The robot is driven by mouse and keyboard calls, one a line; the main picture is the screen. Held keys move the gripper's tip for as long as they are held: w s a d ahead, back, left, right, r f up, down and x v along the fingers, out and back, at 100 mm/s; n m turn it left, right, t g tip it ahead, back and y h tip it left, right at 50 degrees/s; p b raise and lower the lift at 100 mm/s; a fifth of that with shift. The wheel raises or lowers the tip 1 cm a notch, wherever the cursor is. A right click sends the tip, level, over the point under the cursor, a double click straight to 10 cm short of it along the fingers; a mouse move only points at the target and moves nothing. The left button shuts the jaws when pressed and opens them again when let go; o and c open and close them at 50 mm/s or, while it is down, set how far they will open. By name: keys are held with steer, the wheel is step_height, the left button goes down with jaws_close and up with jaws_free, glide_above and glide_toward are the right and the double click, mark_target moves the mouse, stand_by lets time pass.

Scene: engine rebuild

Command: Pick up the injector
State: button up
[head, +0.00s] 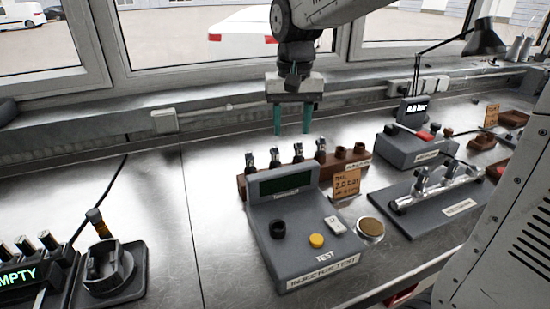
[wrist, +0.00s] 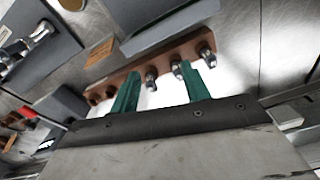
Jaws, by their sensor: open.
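Several injectors stand upright in a brown rack (head: 332,164) behind the test box, dark with metal tops; one is at the left end (head: 250,162) and another at the right of the row (head: 320,147). My gripper (head: 293,133) is open and empty, fingers pointing down, above and behind the rack. In the wrist view the green fingers (wrist: 160,76) show in front of the rack (wrist: 132,62), with injectors (wrist: 151,82) and (wrist: 177,69) between them and one (wrist: 206,54) outside to the right. The left finger may hide another.
The grey injector test box (head: 310,235) stands in front of the rack, with an orange card (head: 346,183) beside it. A grey plate with a metal rail (head: 437,195) and a grey box (head: 412,148) are at right. A dark holder (head: 108,270) is at left; bench between is clear.

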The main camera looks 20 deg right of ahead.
glide_above(275, 148)
steer(key=f, duration=0.2)
steer(key=shift+w+d+f+m, duration=0.1)
steer(key=shift+w+f+m, duration=0.3)
step_height(275, 148, down, 8)
steer(key=shift+r, duration=0.15)
jaws_close()
